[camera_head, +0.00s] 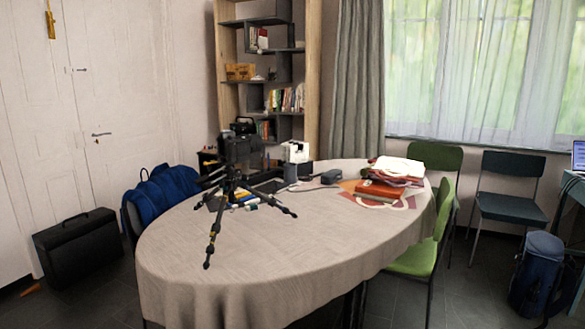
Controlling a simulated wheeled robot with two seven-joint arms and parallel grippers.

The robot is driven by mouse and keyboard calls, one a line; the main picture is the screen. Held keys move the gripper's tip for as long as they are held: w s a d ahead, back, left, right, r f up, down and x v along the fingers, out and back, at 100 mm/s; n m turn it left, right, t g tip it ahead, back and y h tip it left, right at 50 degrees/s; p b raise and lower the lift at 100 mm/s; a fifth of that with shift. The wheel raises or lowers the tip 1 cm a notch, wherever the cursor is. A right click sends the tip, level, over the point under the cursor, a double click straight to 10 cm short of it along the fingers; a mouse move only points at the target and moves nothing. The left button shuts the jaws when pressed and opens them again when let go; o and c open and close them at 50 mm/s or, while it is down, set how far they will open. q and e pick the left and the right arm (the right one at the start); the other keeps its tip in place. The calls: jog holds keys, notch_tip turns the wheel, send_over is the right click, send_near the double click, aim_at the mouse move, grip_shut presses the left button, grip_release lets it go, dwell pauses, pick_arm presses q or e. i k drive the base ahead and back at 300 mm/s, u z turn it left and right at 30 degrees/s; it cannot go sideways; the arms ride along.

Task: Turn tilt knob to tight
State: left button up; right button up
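A black tripod (217,227) stands with its legs spread on the left part of the oval table (270,265), which is covered by a beige cloth. A dark camera (238,150) sits on top of the tripod. The tilt knob is too small and dark to make out against the tripod head. Neither of my grippers shows in this view.
A white device (296,151), a grey object (331,177) and a stack of books and cloth (393,180) occupy the table's far side. Green chairs (425,255) stand at the right. A black case (78,248) stands on the floor. The table's near part is clear.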

aim_at(238, 173)
jog(key=u, duration=0.1)
jog(key=i, duration=1.1)
jog(key=u, duration=0.7)
